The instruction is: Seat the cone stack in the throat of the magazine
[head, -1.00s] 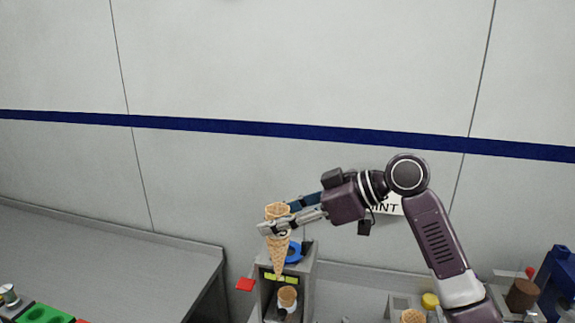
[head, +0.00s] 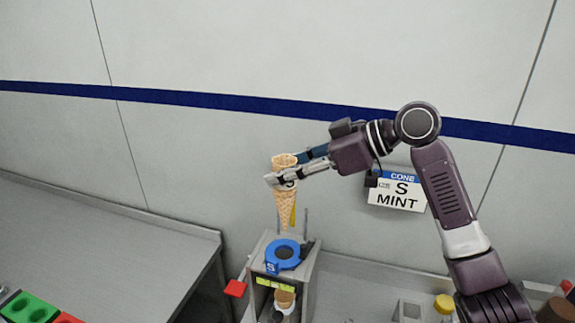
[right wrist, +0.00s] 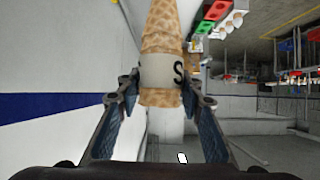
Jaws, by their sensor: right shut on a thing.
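The cone stack (head: 285,207) is a tall waffle cone stack, point down, with a white band marked S. My right gripper (head: 284,180) is shut on it near its top. In the right wrist view the stack (right wrist: 160,35) stands between the two fingers (right wrist: 163,95), its band marked S facing the camera. The magazine (head: 310,275) is a grey housing with a blue ring (head: 283,254) marked S on top, around a throat opening. The cone's tip is above the ring and apparently clear of it. My left gripper is not in view.
A cone in a white holder (head: 284,301) sits inside the magazine's front opening. A sign (head: 397,190) reading S MINT is on the wall.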

